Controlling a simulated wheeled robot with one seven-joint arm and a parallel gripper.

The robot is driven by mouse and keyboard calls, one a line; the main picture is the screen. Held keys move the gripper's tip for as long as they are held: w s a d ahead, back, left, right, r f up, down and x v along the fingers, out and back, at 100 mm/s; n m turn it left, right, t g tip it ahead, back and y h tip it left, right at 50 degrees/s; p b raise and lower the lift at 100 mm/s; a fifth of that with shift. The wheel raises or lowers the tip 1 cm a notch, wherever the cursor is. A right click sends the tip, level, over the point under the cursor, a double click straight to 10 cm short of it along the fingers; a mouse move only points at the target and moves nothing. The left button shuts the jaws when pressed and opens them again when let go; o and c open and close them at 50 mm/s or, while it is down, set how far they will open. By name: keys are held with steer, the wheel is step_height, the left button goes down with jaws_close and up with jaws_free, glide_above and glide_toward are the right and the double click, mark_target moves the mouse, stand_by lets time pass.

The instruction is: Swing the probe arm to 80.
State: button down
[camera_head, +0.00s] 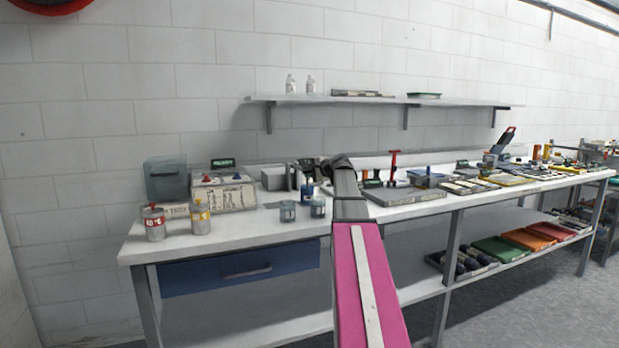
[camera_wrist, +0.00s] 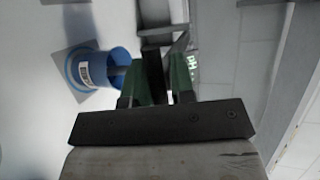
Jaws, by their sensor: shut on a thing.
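My gripper (camera_wrist: 160,82) is in the wrist view, its two dark green fingers closed about a narrow dark bar (camera_wrist: 153,68), which appears to be the probe arm. Its far end meets grey parts (camera_wrist: 160,25) at the top, and its angle and any scale cannot be read. A green sign with "PH" (camera_wrist: 193,68) is just right of the fingers. A blue cup (camera_wrist: 95,68) with a white label stands on a grey square at the left, apart from the fingers. In the head view my arm covers most of the probe arm's place, near a grey device (camera_head: 292,177).
A blue bottle (camera_head: 308,190) and two glass beakers (camera_head: 287,211) (camera_head: 318,207) stand left of my arm on the bench (camera_head: 255,226). Two labelled cans (camera_head: 153,224) (camera_head: 200,218) are farther left. A grey plate with a red-handled tool (camera_head: 393,166) lies right. A wall shelf (camera_head: 450,103) hangs above.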

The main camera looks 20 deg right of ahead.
steer(key=r+g, duration=0.1)
steer(key=r, duration=0.1)
steer(key=w+r+g, duration=0.1)
steer(key=r, duration=0.2)
steer(key=w+r+m+g, duration=0.1)
steer(key=r, duration=0.2)
steer(key=shift+w+h, duration=0.25)
steer(key=shift+h, duration=0.05)
steer(key=w+r+m+g, duration=0.1)
steer(key=w+r+g, duration=0.3)
steer(key=w+r, duration=0.9)
steer(key=shift+w+a+r+h, duration=0.2)
steer(key=shift+w+a+h, duration=0.15)
steer(key=shift+w, duration=2.05)
steer(key=c, duration=1.1)
jaws_free()
steer(key=shift+w, duration=0.15)
